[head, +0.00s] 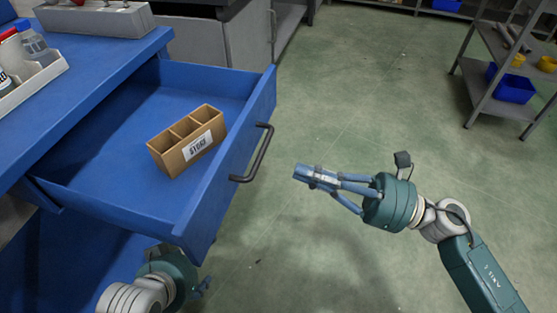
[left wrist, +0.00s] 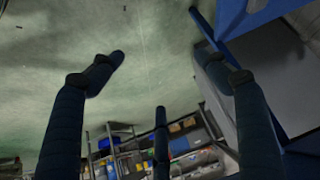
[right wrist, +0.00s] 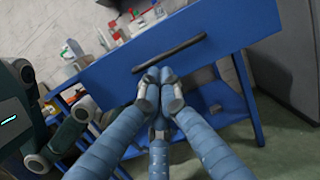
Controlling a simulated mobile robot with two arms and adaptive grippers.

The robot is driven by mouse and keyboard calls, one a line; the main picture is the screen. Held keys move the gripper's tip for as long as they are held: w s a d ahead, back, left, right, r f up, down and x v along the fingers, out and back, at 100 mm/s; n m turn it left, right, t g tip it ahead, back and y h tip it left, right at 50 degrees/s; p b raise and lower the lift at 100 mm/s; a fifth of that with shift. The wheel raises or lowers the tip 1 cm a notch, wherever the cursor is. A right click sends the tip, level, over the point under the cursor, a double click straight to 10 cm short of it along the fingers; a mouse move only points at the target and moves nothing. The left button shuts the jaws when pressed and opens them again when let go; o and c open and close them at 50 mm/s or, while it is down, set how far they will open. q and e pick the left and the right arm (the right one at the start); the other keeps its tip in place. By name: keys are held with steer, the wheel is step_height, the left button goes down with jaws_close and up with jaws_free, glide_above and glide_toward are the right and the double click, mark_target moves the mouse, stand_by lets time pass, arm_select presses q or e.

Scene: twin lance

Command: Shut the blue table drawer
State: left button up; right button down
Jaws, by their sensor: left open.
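The blue table drawer (head: 222,190) is pulled well out of the blue table (head: 95,80). Its dark bar handle (head: 258,152) is on the front panel; the panel and handle (right wrist: 168,52) also show in the right wrist view. My right gripper (head: 306,174) is just right of the handle in the head view, apart from it there. Its fingers (right wrist: 159,76) are together and empty, facing the panel just below the handle in the right wrist view. My left gripper (left wrist: 158,58) is open and empty; in the head view it is low, partly hidden below the drawer's front corner.
A brown divided box (head: 188,142) with a printed label lies in the drawer. A white tray with bottles (head: 35,80) and a grey block (head: 95,18) stand on the tabletop. A grey shelf with a blue bin (head: 513,88) is at the right. The floor between is clear.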

arm_select(q)
steer(key=s, duration=0.1)
steer(key=s+f+g, duration=0.1)
steer(key=s+a, duration=0.1)
steer(key=shift+s+f+g, duration=0.1)
steer(key=shift+f+g, duration=0.15)
steer(key=shift+g, duration=0.05)
arm_select(e)
steer(key=x, duration=0.6)
